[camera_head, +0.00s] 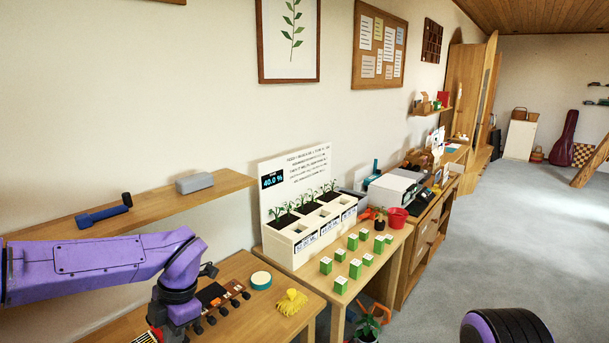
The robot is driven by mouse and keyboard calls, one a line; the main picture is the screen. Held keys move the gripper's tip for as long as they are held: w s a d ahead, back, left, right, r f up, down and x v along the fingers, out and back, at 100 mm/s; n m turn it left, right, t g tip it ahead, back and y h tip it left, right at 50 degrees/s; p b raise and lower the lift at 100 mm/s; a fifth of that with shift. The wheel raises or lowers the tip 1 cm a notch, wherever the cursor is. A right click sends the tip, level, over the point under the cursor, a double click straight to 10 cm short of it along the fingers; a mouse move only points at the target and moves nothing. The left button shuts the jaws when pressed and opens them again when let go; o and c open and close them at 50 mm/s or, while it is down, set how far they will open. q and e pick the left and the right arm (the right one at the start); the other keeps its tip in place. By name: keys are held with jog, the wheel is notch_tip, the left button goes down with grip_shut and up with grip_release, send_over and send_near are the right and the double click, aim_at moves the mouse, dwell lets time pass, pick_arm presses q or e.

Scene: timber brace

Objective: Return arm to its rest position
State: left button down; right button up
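My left arm (90,267) is purple and comes in from the left. It reaches over the near wooden table and bends down at the wrist (180,285). The fingers of the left gripper cannot be made out; the wrist runs down towards the bottom edge of the picture. A rounded black and purple part of my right arm (506,326) shows at the bottom right, over the grey floor. The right gripper is not in view.
The near table (243,318) holds a teal round tin (261,280), a yellow brush-like thing (291,302) and small dark items. A white planter (300,245) and several green boxes (355,269) stand behind. A wall shelf (150,208) is above my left arm. Open floor (480,240) lies right.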

pick_arm(q)
jog(key=w+a+f+m+t+y, duration=0.3)
jog(key=a+f+t+y, duration=0.1)
jog(key=f, duration=0.3)
jog(key=s+f+m+t+b, duration=0.35)
jog(key=f+m, duration=0.45)
jog(key=f, duration=0.5)
jog(key=s+f+m+g+h+b, duration=0.1)
jog(key=s+f+m, duration=0.4)
jog(key=s, duration=0.8)
jog(key=s+f+m+g+h+b, duration=0.1)
jog(key=s+f+m, duration=0.5)
jog(key=s+f, duration=0.6)
jog(key=shift+s+a+f+g+h+b, duration=0.25)
jog(key=shift+s+a+g+h+b, duration=0.15)
jog(key=shift+b, duration=0.45)
pick_arm(e)
notch_tip(320, 180, down, 7)
jog(key=shift+w+f, duration=0.2)
jog(key=shift+w, duration=0.15)
pick_arm(q)
jog(key=shift+w, duration=0.1)
